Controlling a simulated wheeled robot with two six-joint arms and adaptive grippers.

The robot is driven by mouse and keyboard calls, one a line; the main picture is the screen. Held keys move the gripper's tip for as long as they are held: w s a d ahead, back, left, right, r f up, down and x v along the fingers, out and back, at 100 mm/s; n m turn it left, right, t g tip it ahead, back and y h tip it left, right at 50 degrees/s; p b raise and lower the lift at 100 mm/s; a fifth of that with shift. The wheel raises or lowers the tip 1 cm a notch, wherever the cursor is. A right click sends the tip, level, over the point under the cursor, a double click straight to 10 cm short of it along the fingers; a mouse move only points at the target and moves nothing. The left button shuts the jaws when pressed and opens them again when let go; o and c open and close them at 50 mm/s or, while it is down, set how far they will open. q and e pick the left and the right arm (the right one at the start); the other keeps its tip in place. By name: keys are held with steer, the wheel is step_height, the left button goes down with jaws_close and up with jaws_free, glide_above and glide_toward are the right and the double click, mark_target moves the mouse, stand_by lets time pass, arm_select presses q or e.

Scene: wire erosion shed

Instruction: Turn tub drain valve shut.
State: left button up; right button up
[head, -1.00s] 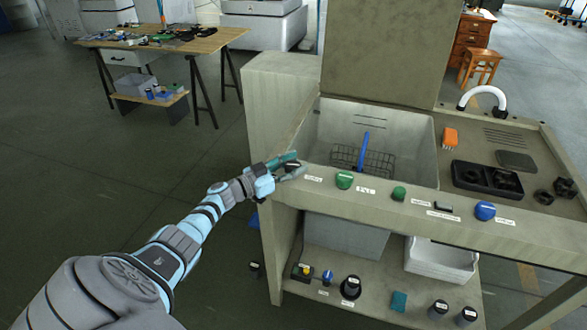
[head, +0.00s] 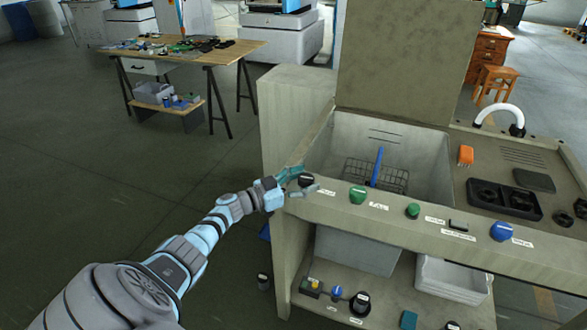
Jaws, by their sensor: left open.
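A row of knobs runs along the front ledge of the grey wash station: a dark knob (head: 306,180) at the left, a green knob (head: 358,195), a smaller green knob (head: 413,211) and a blue knob (head: 501,231). White labels beside them are too small to read, so I cannot tell which is the tub drain valve. My left gripper (head: 299,182) is open at the dark knob, one finger on its far side and one on its near side. I cannot tell whether the fingers touch it. The tub (head: 415,148) stands behind the ledge. My right gripper does not show.
A wire basket (head: 392,178) with a blue-handled tool (head: 377,166) is in the tub. A black tray (head: 505,199) and an orange item (head: 466,154) lie right of it. A lower shelf (head: 385,305) holds small knobs and bins.

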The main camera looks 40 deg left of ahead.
arm_select(q)
steer(key=v, duration=1.1)
steer(key=shift+s, duration=0.2)
